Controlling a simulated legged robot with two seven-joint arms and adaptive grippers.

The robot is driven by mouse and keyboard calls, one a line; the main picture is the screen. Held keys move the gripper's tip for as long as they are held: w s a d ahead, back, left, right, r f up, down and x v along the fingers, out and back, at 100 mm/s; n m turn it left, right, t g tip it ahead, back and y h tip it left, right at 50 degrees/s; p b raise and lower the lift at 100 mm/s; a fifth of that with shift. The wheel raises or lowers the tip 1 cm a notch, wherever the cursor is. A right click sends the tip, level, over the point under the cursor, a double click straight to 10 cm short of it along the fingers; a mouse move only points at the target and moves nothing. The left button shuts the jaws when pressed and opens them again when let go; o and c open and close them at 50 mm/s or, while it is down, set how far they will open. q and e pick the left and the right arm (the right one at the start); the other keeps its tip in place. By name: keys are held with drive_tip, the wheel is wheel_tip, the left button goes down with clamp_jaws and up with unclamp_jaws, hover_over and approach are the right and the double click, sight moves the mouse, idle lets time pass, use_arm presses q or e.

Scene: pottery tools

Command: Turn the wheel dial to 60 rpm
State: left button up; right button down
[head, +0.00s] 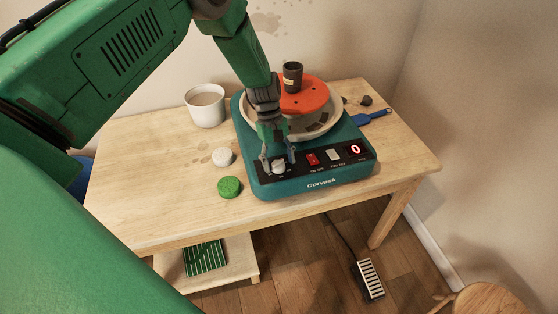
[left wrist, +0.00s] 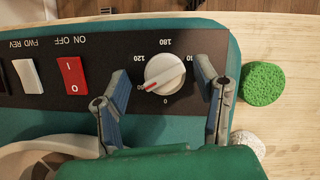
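The teal pottery wheel (head: 318,185) stands on the wooden table, and its display (head: 355,149) shows a red 0. Its white dial (head: 279,166) is on the front panel at left; it also shows in the left wrist view (left wrist: 165,73). The dial's red line slants toward a mark at lower left that my finger partly covers, between 0 and 120. My left gripper (head: 280,159) is open, its fingers on either side of the dial, with gaps visible in the left wrist view (left wrist: 162,74). My right gripper is out of view.
A red ON/OFF switch (head: 312,159) and a white FWD/REV switch (head: 333,154) sit right of the dial. A green sponge (head: 229,187), a whitish lump (head: 222,157) and a mug (head: 206,105) are left of the wheel. A dark cup (head: 292,77) stands on the orange disc (head: 305,98).

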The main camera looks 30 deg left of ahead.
use_arm(q)
drive_tip(key=shift+a, duration=0.1)
drive_tip(key=shift+a+r, duration=0.1)
drive_tip(key=shift+r, duration=0.15)
drive_tip(key=v, duration=1.1)
drive_tip(key=shift+w+r, duration=0.15)
drive_tip(key=shift+r, duration=0.05)
drive_tip(key=shift+f, duration=0.1)
